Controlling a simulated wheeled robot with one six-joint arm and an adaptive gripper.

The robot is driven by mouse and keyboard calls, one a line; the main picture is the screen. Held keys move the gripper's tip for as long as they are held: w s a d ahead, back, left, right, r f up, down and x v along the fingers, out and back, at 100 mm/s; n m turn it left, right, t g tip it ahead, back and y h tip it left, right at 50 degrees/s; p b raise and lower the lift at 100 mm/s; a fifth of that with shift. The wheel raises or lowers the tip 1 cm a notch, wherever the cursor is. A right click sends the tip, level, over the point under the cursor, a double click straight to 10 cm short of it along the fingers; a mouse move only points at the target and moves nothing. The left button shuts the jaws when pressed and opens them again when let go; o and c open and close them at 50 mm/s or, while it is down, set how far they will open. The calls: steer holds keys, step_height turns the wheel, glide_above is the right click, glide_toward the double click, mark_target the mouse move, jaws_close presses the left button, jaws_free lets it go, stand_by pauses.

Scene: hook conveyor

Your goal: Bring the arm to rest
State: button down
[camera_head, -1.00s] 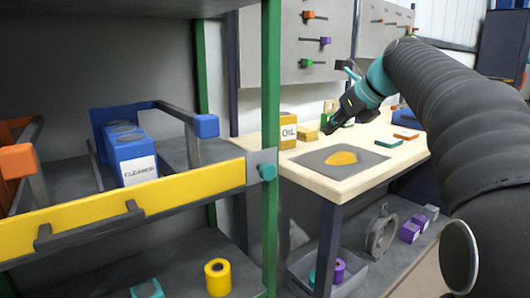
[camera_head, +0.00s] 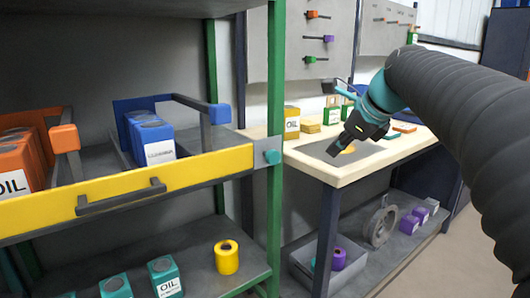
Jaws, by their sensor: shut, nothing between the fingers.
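My gripper (camera_head: 342,150) hangs at the end of my dark, ribbed arm, which enters from the right. It is shut and empty. It is over the wooden workbench (camera_head: 345,172), in front of the grey mat (camera_head: 318,150) with a yellow patch (camera_head: 348,149) on it. The gripper hides part of the mat and patch. It appears apart from the bench top, but the exact height cannot be told.
A shelf with a yellow front rail (camera_head: 130,192) stands at left, holding blue cleaner containers (camera_head: 148,138) and orange oil containers (camera_head: 22,160). Its green post (camera_head: 275,110) stands left of the bench. A yellow oil container (camera_head: 291,122) stands on the bench. Grey floor (camera_head: 470,250) shows at right.

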steer(key=s+f+n+g+h, duration=0.1)
steer(key=s+f+n+h, duration=0.3)
steer(key=s+f+n, duration=1.9)
steer(key=s, duration=0.4)
steer(key=shift+f, duration=0.15)
